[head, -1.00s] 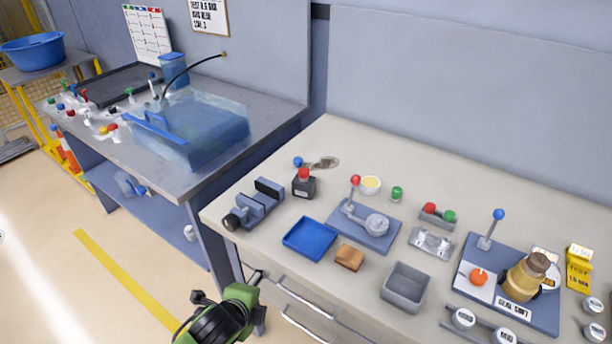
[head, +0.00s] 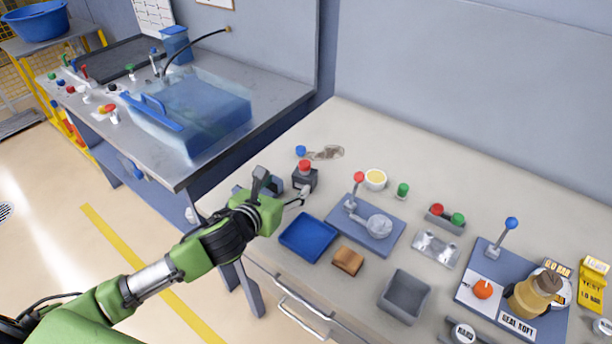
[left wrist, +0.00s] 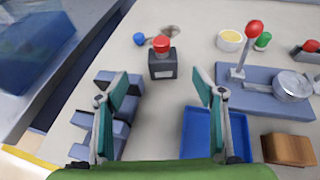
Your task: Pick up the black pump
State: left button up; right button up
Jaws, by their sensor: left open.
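A small black box-shaped unit with a red round top (head: 305,178) stands on the beige workbench; it best fits the black pump. It also shows in the left wrist view (left wrist: 162,63), ahead of and between my fingertips. My left gripper (head: 282,190) is over the bench's left front part, close to the unit on its near side. In the left wrist view my gripper (left wrist: 161,88) has its two fingers spread, with nothing between them. My right gripper is not in view.
A grey-blue vise (left wrist: 112,125) sits beneath my left finger. A blue tray (head: 308,237) lies in front of the unit, with a lever plate (head: 385,232) to the right.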

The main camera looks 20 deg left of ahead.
aim_at(302, 172)
pick_arm(q)
jog(key=x, duration=0.5)
jog(key=shift+w+f+p, duration=0.15)
jog(key=shift+w+p, duration=0.1)
jog(key=shift+p, duration=0.05)
jog(key=shift+w+d+f, duration=0.15)
jog(key=shift+w, duration=0.2)
jog(key=shift+w+f, duration=0.15)
jog(key=shift+w, duration=0.35)
jog(key=shift+d+p+x, duration=0.1)
jog(key=shift+p+x, duration=0.25)
jog(key=shift+x, duration=0.8)
jog(key=shift+d+p+x, duration=0.15)
jog(key=shift+p+x, duration=0.2)
jog(key=shift+x, duration=0.85)
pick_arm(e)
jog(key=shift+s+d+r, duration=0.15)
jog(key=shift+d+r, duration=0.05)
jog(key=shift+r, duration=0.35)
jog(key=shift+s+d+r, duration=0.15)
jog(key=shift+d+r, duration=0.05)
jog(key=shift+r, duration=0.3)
pick_arm(q)
jog(key=c, duration=1.4)
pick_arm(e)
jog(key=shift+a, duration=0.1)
